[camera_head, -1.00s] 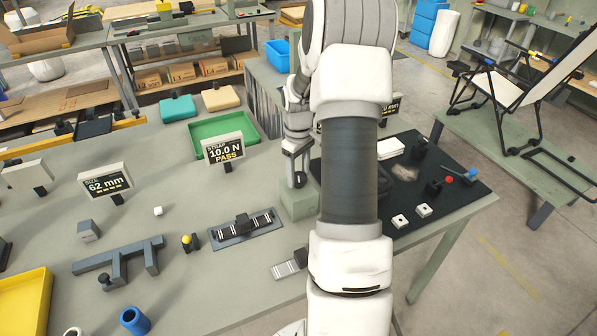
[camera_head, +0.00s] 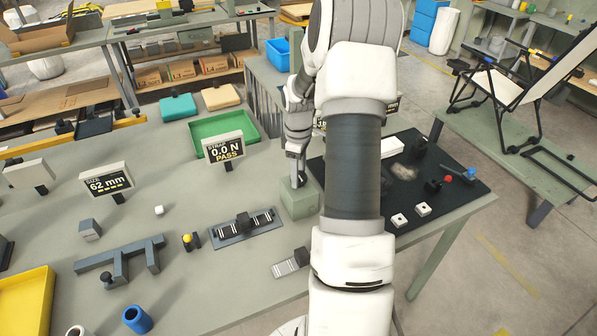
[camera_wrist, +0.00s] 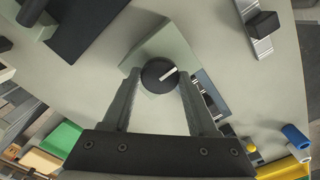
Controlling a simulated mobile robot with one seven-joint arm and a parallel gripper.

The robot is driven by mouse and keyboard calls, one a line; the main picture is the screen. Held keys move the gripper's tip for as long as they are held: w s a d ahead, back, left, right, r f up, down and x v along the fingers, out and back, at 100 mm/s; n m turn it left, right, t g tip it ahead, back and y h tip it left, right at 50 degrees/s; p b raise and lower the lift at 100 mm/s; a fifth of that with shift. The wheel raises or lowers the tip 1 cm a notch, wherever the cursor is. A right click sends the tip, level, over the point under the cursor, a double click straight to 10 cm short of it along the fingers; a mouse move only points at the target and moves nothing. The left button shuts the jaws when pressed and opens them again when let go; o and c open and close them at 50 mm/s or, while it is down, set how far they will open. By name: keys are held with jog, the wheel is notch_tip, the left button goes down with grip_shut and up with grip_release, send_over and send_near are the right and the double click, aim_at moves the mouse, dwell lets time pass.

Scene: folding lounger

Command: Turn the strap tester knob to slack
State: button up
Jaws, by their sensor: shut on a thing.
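The strap tester is a pale green block (camera_head: 299,204) on the bench, left of my arm; it also shows in the wrist view (camera_wrist: 178,45). Its round dark knob (camera_wrist: 152,82) has a white pointer line, angled toward the upper right in the wrist view. My gripper (camera_wrist: 160,76) is shut on the knob, one finger on each side. In the head view my gripper (camera_head: 298,180) points down onto the block and mostly hides the knob. The strap display (camera_head: 223,148) reads 0.0 N and PASS.
A slotted strap fixture (camera_head: 246,227) and a loose buckle piece (camera_head: 290,263) lie close to the tester. A green tray (camera_head: 220,131) is behind the display. A black mat (camera_head: 440,205) with small parts is right of my arm. A size display (camera_head: 107,181) reads 62 mm.

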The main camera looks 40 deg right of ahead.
jog(key=shift+r, duration=0.1)
jog(key=o, duration=1.4)
jog(key=shift+c, duration=0.2)
notch_tip(320, 180, up, 17)
jog(key=shift+r, duration=0.2)
